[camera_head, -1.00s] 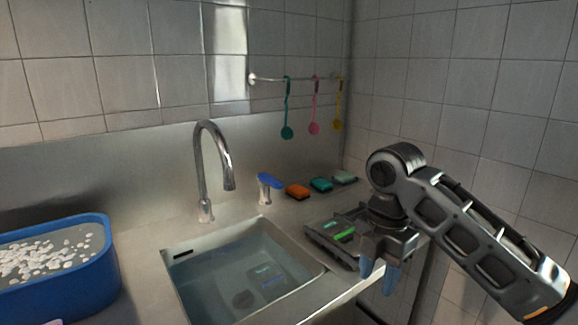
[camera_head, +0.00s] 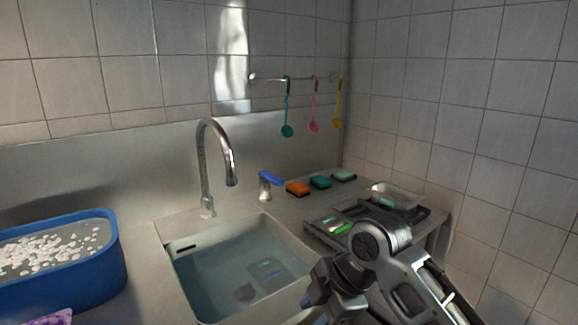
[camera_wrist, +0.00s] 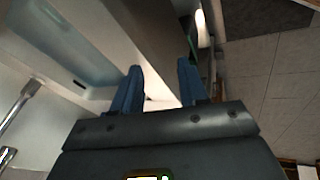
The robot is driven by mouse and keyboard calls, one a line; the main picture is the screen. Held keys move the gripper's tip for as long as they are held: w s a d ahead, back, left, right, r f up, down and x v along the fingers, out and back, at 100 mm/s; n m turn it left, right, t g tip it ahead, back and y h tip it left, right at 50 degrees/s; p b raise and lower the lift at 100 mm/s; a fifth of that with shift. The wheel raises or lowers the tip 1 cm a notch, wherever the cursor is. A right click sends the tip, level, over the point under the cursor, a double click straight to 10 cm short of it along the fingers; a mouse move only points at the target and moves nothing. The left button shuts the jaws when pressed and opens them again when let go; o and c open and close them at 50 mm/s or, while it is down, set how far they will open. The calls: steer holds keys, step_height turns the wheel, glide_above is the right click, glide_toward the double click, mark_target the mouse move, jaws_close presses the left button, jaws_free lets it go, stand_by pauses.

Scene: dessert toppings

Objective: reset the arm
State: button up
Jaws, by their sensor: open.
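My gripper (camera_wrist: 160,88) shows in the wrist view with its two blue fingers apart and nothing between them. In the head view my arm is folded low at the right front of the sink (camera_head: 240,262). There the gripper (camera_head: 316,306) is partly cut off by the bottom edge. In the wrist view the sink basin (camera_wrist: 75,45) lies to the left of the fingers, and the counter's front edge and the floor are beyond and to the right.
A blue tub (camera_head: 75,285) with white pieces stands at the left. A faucet (camera_head: 205,165) rises behind the sink. An orange sponge (camera_head: 297,189), a teal sponge (camera_head: 320,182) and a dark rack (camera_head: 325,226) are on the right counter. Utensils hang from a rail (camera_head: 300,78).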

steer(key=s+a+f+m+t+y, duration=0.4)
steer(key=s+a+f+m+t, duration=0.25)
steer(key=s+m, duration=0.35)
steer(key=s+d+f+m+t+h, duration=0.1)
steer(key=s+d+m+t+h, duration=0.1)
steer(key=s+d+m, duration=0.35)
steer(key=s+d+f+m+t+h, duration=0.1)
steer(key=s+d+m+h, duration=0.15)
steer(key=s, duration=0.55)
steer(key=s+d+r+m+t+h, duration=0.1)
steer(key=s+d+r, duration=0.4)
steer(key=s, duration=0.5)
steer(key=s+d+r+m+t+h, duration=0.2)
steer(key=s+d+r, duration=0.4)
steer(key=s+d, duration=0.4)
steer(key=shift+m+h, duration=0.55)
steer(key=shift+m, duration=0.05)
